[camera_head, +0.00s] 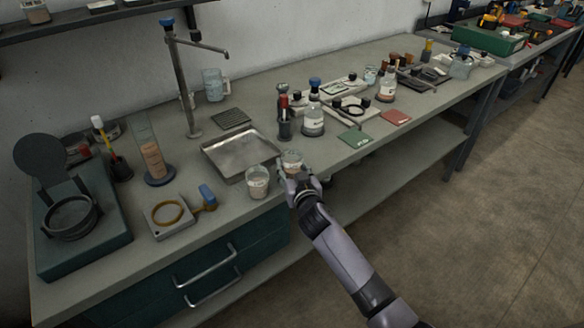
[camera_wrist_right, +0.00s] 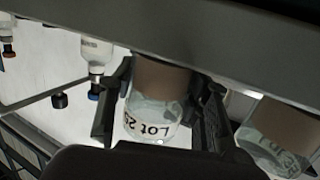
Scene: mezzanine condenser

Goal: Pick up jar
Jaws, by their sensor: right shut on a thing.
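A glass jar (camera_head: 291,158) with a pale label stands at the front edge of the bench, right of the metal tray. My right gripper (camera_head: 297,177) reaches it from the front and is shut on it. In the right wrist view the jar (camera_wrist_right: 152,112) sits between the two fingers of my right gripper (camera_wrist_right: 160,110), with a label reading "LOT" and a brown band. A second, similar jar (camera_head: 258,182) stands just left of it; it also shows at the right of the wrist view (camera_wrist_right: 278,135). I cannot tell whether the held jar touches the bench. My left gripper is not in view.
A shallow metal tray (camera_head: 226,163) lies behind the jars. Bottles (camera_head: 313,117) and a red-capped dropper (camera_head: 284,119) stand behind right. A tap stand (camera_head: 183,87) rises at the back. Green (camera_head: 356,139) and red (camera_head: 396,117) squares lie at right. Drawers (camera_head: 215,270) are below the bench edge.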

